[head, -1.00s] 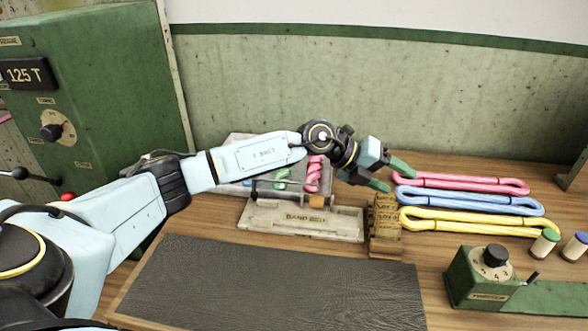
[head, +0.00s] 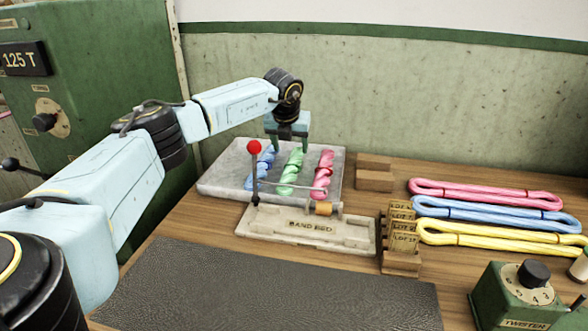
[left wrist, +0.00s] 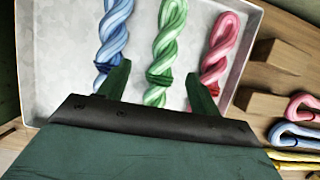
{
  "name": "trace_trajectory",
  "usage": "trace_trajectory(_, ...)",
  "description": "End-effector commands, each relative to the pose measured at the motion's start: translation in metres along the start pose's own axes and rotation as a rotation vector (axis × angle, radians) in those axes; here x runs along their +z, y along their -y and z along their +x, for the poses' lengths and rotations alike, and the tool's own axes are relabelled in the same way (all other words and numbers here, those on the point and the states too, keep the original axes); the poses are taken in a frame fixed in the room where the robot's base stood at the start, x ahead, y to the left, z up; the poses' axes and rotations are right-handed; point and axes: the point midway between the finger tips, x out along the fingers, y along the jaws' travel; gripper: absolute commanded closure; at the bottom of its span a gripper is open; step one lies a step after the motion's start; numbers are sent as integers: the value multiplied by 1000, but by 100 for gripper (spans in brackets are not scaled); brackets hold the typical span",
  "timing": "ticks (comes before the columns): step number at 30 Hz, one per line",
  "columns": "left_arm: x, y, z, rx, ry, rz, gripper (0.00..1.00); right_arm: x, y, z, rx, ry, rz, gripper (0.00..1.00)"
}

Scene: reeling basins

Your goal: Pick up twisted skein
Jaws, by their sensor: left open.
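Three twisted skeins lie side by side in a grey tray (head: 223,172): a blue twisted skein (head: 262,165), a green twisted skein (head: 291,173) and a pink twisted skein (head: 322,175). My left gripper (head: 288,146) is open, pointing down over the back of the tray near the green skein. In the left wrist view its fingers (left wrist: 160,85) stand apart, one near the blue skein (left wrist: 115,35) and one near the pink skein (left wrist: 220,50). The green skein (left wrist: 170,50) runs between them. I cannot tell the exact height. My right gripper is not in view.
A band bed (head: 310,230) with a red-knobbed lever (head: 254,147) stands in front of the tray. Wooden blocks (head: 375,180), lot tags (head: 403,225) and untwisted pink, blue and yellow skeins (head: 485,193) lie to the right. A dark mat (head: 260,285) is clear in front.

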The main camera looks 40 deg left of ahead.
Motion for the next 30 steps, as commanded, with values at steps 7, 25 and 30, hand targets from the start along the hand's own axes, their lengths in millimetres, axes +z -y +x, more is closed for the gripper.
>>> trace_trajectory(7, -3, 2, 17, 0, -1, 1, 36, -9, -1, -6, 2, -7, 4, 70)
trace_trajectory(25, -10, 6, 60, -2, 0, 1, 36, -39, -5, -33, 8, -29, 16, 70)
trace_trajectory(30, -10, 6, 60, -2, 0, 1, 49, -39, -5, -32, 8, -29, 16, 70)
